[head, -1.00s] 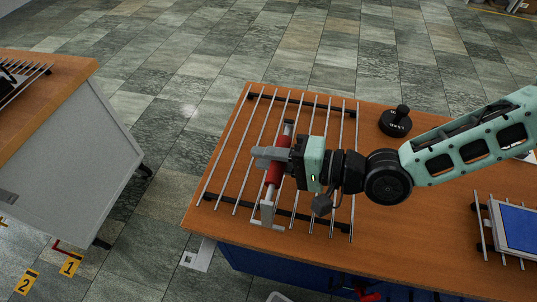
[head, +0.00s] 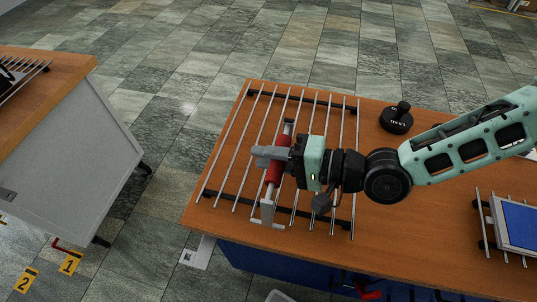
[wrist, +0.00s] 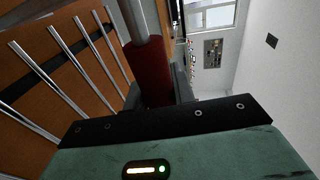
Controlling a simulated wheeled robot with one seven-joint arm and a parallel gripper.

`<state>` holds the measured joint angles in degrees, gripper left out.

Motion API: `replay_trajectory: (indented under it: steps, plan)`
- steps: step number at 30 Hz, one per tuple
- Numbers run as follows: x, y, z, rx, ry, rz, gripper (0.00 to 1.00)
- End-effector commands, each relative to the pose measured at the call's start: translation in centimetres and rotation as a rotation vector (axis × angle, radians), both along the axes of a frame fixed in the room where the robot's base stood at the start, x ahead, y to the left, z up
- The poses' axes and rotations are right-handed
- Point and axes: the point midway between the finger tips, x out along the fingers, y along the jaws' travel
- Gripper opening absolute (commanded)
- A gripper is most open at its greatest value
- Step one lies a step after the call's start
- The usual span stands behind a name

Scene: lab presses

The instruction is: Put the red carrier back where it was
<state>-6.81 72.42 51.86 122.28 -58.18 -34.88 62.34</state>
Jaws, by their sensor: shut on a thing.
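The red carrier (head: 273,172) has a red grip in its middle and pale metal ends, with a flat foot at its near end. It is at the rod rack (head: 233,168) on the wooden table; I cannot tell whether it touches the rods. My gripper (head: 272,157) is shut around the red grip. In the wrist view the red grip (wrist: 148,72) sits between the jaws, with a metal bar running up from it. The jaws and hand hide part of the carrier.
A black round weight with a knob (head: 397,119) stands behind my arm. A smaller rack with a blue panel (head: 520,224) is at the right. Another table (head: 62,75) with a rack is at the left, across a floor gap. The table's front-middle is clear.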

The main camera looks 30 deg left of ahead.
Motion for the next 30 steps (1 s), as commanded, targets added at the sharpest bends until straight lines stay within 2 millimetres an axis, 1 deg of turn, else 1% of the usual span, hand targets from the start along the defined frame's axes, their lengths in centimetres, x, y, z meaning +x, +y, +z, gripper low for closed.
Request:
replay_trajectory:
  steps: [5, 6, 8, 9, 23, 26, 29, 30]
  plan:
    - [0.0, 0.1, -0.2, 0.003, 0.0, 0.0, 0.0]
    - [0.0, 0.1, -0.2, 0.003, 0.0, 0.0, 0.28]
    - [0.0, 0.0, -0.2, 0.003, 0.0, 0.0, 0.45]
    - [0.0, 0.0, -0.2, 0.003, 0.0, -0.001, 0.51]
    - [0.1, -0.1, -0.3, 0.0, 0.0, -0.001, 0.51]
    - [0.2, -0.6, -0.3, 0.0, 0.0, -0.002, 0.51]
    - [0.6, -1.8, -0.1, 0.0, 0.0, -0.003, 0.51]
    - [0.8, -2.5, 0.0, -0.001, 0.001, -0.004, 0.51]
